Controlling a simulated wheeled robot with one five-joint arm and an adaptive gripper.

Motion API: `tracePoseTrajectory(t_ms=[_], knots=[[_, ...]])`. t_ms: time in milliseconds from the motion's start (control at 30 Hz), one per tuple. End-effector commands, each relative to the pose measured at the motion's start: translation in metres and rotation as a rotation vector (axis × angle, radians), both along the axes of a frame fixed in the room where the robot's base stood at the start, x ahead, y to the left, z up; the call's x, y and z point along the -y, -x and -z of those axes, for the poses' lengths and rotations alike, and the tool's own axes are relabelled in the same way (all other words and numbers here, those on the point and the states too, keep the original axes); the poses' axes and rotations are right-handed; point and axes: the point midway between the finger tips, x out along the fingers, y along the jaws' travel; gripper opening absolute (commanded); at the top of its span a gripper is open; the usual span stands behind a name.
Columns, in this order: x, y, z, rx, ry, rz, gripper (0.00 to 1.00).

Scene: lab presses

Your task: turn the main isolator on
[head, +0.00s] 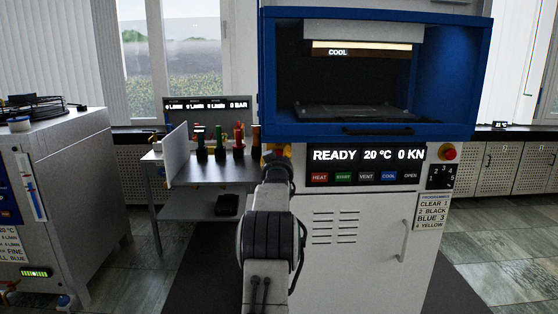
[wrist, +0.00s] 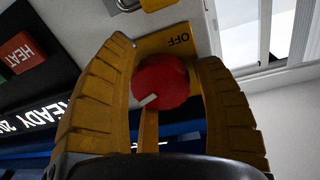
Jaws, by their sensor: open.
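The main isolator's red round knob (wrist: 162,80) sits on a yellow plate (wrist: 176,44) in the wrist view. The plate bears the word OFF, upside down in this view. A short white mark shows on the knob's lower left edge. My gripper (wrist: 165,58) is open, with one yellow finger on each side of the knob. I cannot tell whether the fingers touch it. In the head view my gripper (head: 274,156) is at the left edge of the press front, and my arm largely hides the isolator there.
The press display (head: 367,155) reads READY, 20 °C, 0 KN, above a row of labelled buttons. A red emergency knob (head: 449,152) is at its right. A side table (head: 190,172) with several coloured-handled items stands left. A grey cabinet (head: 75,190) stands farther left.

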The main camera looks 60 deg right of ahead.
Motion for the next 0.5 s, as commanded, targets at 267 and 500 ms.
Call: tracePoseTrajectory(t_ms=[267, 500], knots=[[-0.0001, 0.0, 0.0, 0.0, 0.0, 0.0, 0.54], [-0.0002, -0.0002, 0.0004, 0.0, -0.001, 0.0, 0.32]])
